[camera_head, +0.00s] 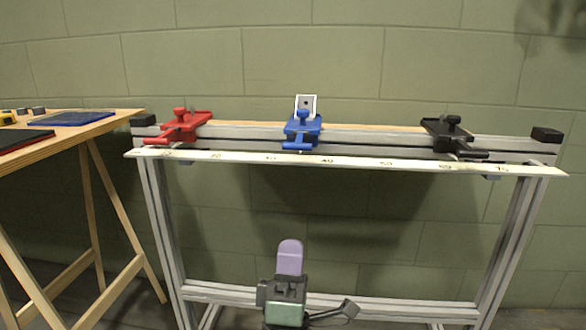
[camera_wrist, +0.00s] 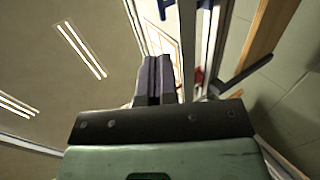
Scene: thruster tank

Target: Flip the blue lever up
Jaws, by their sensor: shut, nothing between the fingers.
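The blue lever (camera_head: 302,130) is mounted at the middle of the metal rail in the head view. Its crossbar handle lies low at the front edge, and a round blue knob stands above it. My gripper (camera_wrist: 157,80) shows in the wrist view as two dark purple fingers pressed together with nothing between them. In the head view my arm's end is at the bottom centre, below the rail and well apart from the blue lever.
A red lever (camera_head: 182,126) is on the rail to the left and a black lever (camera_head: 453,137) to the right. A white ruler strip (camera_head: 350,162) runs along the rail's front. A white framed plate (camera_head: 306,104) stands behind the blue lever. A wooden table (camera_head: 75,130) is at left.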

